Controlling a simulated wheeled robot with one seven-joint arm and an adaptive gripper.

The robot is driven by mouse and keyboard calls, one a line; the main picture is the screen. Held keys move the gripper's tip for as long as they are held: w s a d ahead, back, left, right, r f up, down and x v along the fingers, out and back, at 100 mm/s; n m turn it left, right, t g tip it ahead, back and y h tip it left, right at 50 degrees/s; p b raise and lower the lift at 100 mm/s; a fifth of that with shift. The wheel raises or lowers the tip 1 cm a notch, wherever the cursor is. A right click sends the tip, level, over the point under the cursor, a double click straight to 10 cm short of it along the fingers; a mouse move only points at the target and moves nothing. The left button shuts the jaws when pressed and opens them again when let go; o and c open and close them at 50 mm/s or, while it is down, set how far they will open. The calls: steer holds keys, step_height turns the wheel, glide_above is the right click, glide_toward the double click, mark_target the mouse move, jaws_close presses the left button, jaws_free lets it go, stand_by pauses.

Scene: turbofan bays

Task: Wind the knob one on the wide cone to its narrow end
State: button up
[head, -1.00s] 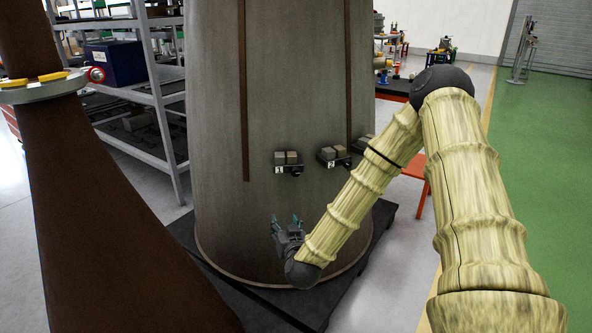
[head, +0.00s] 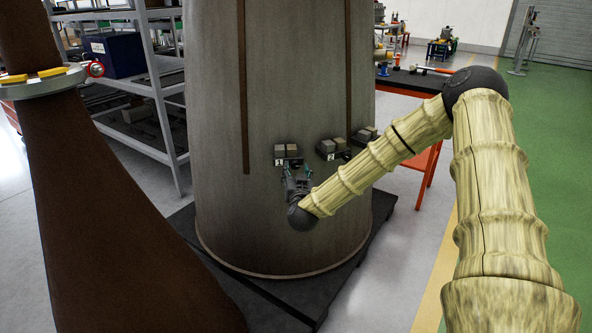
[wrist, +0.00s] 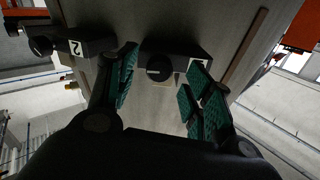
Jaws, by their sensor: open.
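The wide cone (head: 222,150) is a large grey-brown tapered body, broad at the bottom. In the wrist view, knob one (wrist: 159,67) is a round black knob on the face of the black housing (wrist: 190,52). My gripper (head: 296,170) is open just below that block. In the wrist view, my gripper (wrist: 160,82) has one teal-padded finger on each side of the knob's line, apart from it. The knob's setting is too dark to read.
The block labelled 2 (head: 330,149) sits right of block 1, with a third block (head: 366,134) beyond. A brown flared column (head: 110,210) stands at left, a grey shelf rack (head: 160,90) behind. The cone stands on a dark base (head: 325,285). Green floor is clear at right.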

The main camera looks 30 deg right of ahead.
steer(key=shift+x, duration=1.2)
steer(key=c, duration=1)
steer(key=shift+m, duration=0.3)
steer(key=o, duration=1)
steer(key=shift+s, duration=0.15)
